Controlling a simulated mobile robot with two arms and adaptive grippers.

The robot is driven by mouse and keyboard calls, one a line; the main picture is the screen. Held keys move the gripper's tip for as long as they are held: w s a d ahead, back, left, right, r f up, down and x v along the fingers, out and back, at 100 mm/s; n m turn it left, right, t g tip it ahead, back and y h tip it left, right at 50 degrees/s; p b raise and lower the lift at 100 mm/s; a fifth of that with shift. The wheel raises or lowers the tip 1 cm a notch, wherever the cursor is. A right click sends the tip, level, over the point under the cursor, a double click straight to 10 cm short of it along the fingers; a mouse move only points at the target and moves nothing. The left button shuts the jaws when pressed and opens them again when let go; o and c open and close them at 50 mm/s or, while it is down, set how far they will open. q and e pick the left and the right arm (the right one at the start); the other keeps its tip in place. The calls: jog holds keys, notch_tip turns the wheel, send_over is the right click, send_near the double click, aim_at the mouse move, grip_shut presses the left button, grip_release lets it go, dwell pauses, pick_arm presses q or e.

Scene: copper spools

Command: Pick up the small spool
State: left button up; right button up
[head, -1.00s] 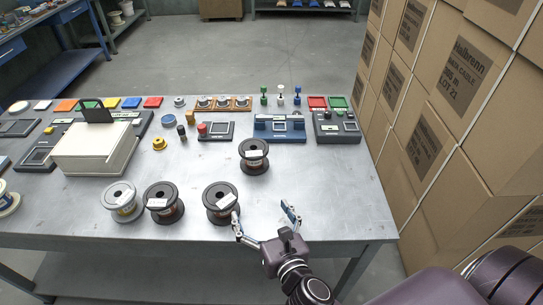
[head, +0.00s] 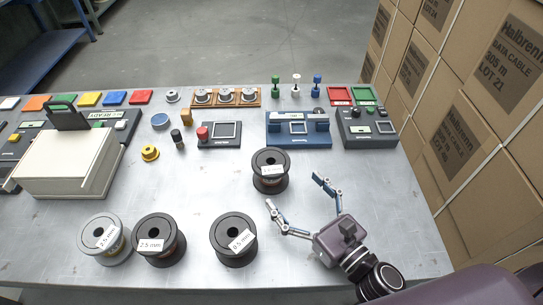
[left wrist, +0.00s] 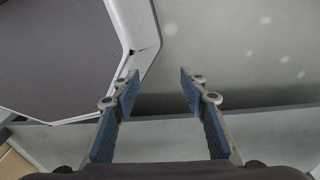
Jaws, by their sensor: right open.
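Several spools stand upright on the grey table. A black-flanged spool (head: 270,158) with a white label stands alone, farther back than the others. In the front row are a black spool (head: 233,226) labelled 0.5 mm, a black spool (head: 159,226) labelled 2.5 mm and a grey spool (head: 103,224). They look close in size. My right gripper (head: 294,192) is open and empty. Its fingertips are just in front and to the right of the lone back spool, apart from it. My left gripper (left wrist: 160,85) is open and empty in the left wrist view; it is outside the head view.
Behind the lone spool are a blue device (head: 298,141), a dark device (head: 367,142) and a wooden holder (head: 243,104). A white box-shaped machine (head: 65,165) stands at the left. Cardboard boxes (head: 460,140) are stacked beyond the table's right edge. The table's front right is fairly clear.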

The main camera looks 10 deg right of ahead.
aim_at(275, 170)
jog(key=shift+w, duration=0.2)
jog(key=shift+w+a+r, duration=0.1)
jog(key=shift+w+r, duration=0.05)
jog(key=shift+r, duration=0.05)
jog(key=shift+w+a+r+p, duration=0.1)
jog(key=shift+w+a+p, duration=0.2)
jog(key=shift+w+p, duration=0.2)
jog(key=shift+w+a, duration=0.1)
jog(key=shift+w, duration=0.15)
jog(key=p+x, duration=0.2)
jog(key=x, duration=0.2)
jog(key=shift+w+a, duration=0.2)
jog(key=shift+a, duration=0.05)
jog(key=shift+w+a+f, duration=0.15)
jog(key=shift+w+f, duration=0.15)
jog(key=c, duration=1.7)
pick_arm(q)
jog(key=r, duration=0.1)
jog(key=s+r, duration=0.1)
jog(key=r, duration=0.1)
pick_arm(e)
jog(key=shift+r, duration=0.1)
jog(key=shift+c, duration=1)
